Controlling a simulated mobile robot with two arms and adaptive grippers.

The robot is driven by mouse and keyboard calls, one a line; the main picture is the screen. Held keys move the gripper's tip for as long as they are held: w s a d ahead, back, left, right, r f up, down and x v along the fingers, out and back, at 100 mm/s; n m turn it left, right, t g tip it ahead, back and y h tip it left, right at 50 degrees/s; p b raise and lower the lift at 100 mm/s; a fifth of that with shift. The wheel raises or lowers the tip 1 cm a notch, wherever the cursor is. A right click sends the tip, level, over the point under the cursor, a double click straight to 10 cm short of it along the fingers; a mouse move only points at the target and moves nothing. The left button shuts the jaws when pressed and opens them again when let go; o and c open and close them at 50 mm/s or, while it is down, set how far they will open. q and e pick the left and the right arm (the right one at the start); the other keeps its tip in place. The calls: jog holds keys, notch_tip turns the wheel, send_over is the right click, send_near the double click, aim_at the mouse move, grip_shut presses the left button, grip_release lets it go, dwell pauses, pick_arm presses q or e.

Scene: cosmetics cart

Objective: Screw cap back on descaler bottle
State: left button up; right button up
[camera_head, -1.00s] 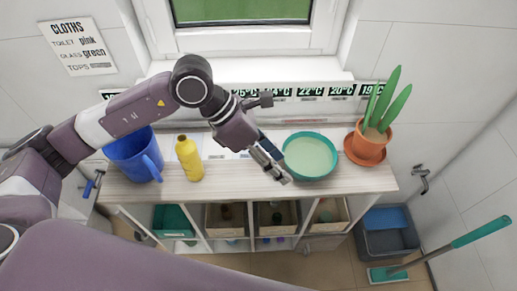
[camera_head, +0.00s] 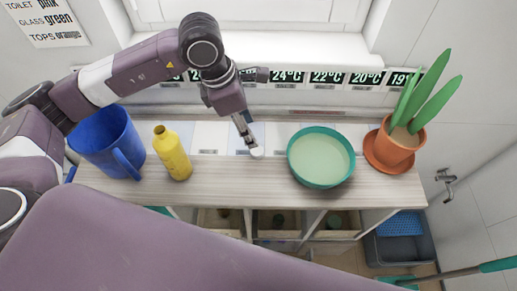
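The yellow bottle (camera_head: 174,158) stands on the wooden top of the cart, right of the blue jug. Its neck (camera_head: 160,131) is brownish and looks open, with no cap visible on it. My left gripper (camera_head: 248,143) points down to the right of the bottle, apart from it, with its fingers close together. A small white round piece (camera_head: 257,153) shows at its fingertips. It may be the cap; I cannot tell whether the fingers grip it or it lies on the surface. My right gripper is not in view.
The blue jug (camera_head: 108,140) stands at the left. A teal bowl (camera_head: 321,180) with pale contents and a potted plant (camera_head: 402,140) stand to the right. The wooden top (camera_head: 225,180) is clear between bottle and bowl. Number strips (camera_head: 290,77) line the back.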

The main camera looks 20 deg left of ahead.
aim_at(257, 150)
pick_arm(q)
jog(key=shift+p+x, duration=0.4)
jog(key=shift+x, duration=0.65)
jog(key=shift+s+f, duration=0.15)
jog(key=shift+s, duration=0.05)
jog(key=shift+s+d+f+p, duration=0.15)
jog(key=shift+f+p, duration=0.3)
jog(key=x, duration=0.1)
jog(key=p+x, duration=0.1)
jog(key=x, duration=0.1)
jog(key=shift+s+d+f+p, duration=0.1)
jog(key=shift+s+f+p, duration=0.1)
jog(key=shift+f+p, duration=0.1)
jog(key=shift+w+d+f, duration=0.1)
jog(key=shift+f, duration=0.3)
jog(key=c, duration=0.8)
